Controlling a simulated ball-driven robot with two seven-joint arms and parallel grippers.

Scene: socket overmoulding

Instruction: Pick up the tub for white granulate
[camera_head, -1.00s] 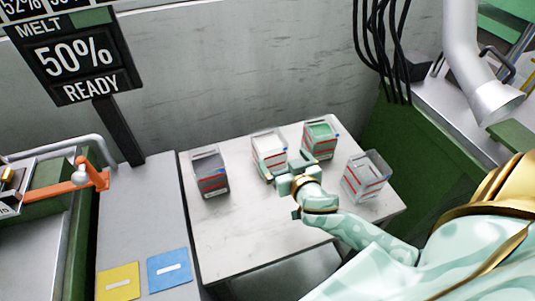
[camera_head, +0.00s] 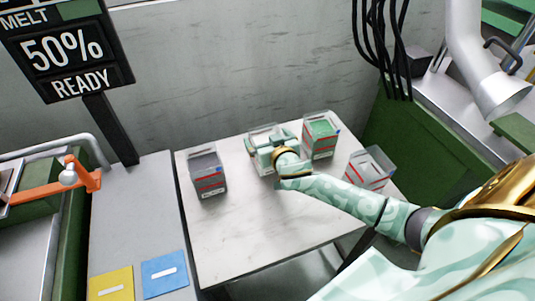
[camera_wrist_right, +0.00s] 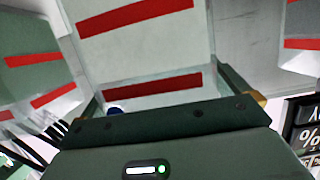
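The white granulate tub (camera_head: 262,129) stands at the back middle of the light table, mostly hidden behind my right gripper. In the right wrist view a clear-walled tub with pale contents and red stripes (camera_wrist_right: 140,45) fills the space ahead of my right gripper (camera_wrist_right: 168,92). One finger lies on each side of the tub's near end. The fingers look open around it, and I cannot tell if they touch it. The right gripper in the head view (camera_head: 268,139) is at the tub's front. My left gripper is not in view.
A green granulate tub (camera_head: 320,137) stands close on the right. A clear tub (camera_head: 368,168) stands further right, near my forearm. A grey granulate tub (camera_head: 207,172) is on the left. The table (camera_head: 235,235) is clear in front.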

